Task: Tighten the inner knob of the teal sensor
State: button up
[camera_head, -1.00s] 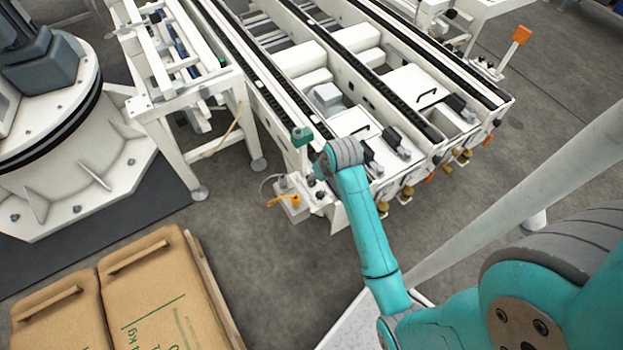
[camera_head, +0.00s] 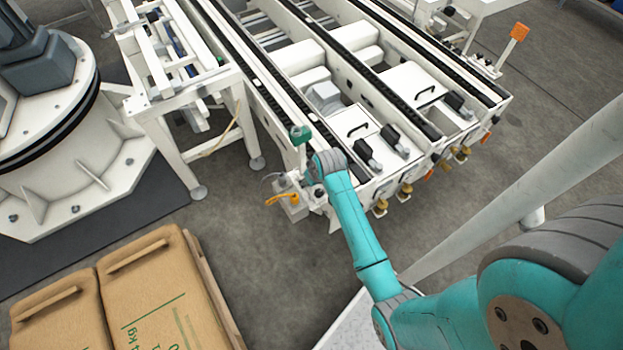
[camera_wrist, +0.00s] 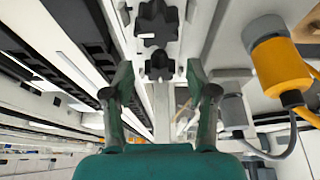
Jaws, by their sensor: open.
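The teal sensor (camera_head: 301,136) sits on top of a white post at the near left corner of the conveyor in the head view. In the wrist view, two black star-shaped knobs lie in line at top centre: a larger knob (camera_wrist: 157,22) and a smaller knob (camera_wrist: 159,66). I cannot tell which is the inner one. My gripper (camera_wrist: 159,82) is open, with its fingers to either side of the line of the smaller knob. The gap in depth is unclear. In the head view my wrist is beside the post, and the fingers are mostly hidden.
An orange connector (camera_wrist: 281,66) and a grey connector (camera_wrist: 234,110) with cables lie close to my right finger. The conveyor frame (camera_head: 340,205) is just right of my wrist in the head view.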

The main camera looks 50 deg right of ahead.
grip_shut()
jog(key=shift+m, duration=0.3)
jog(key=m, duration=0.1)
jog(key=m+h, duration=0.1)
jog(key=m, duration=0.1)
jog(key=shift+w+a+g, duration=0.1)
jog(key=shift+a+g, duration=0.1)
jog(key=shift+g, duration=0.1)
jog(key=m+h, duration=0.1)
jog(key=m, duration=0.1)
jog(key=m+g, duration=0.1)
jog(key=m, duration=0.2)
jog(key=shift+w+a+h, duration=0.1)
jog(key=shift+h, duration=0.3)
jog(key=m+g, duration=0.1)
jog(key=m, duration=0.3)
jog(key=shift+w+g+h, duration=0.2)
jog(key=shift+g+h, duration=0.1)
jog(key=shift+g, duration=0.1)
jog(key=m+g, duration=0.1)
jog(key=m, duration=0.3)
jog(key=shift+w+m+g, duration=0.1)
jog(key=shift+m+g, duration=0.2)
jog(key=shift+g, duration=0.1)
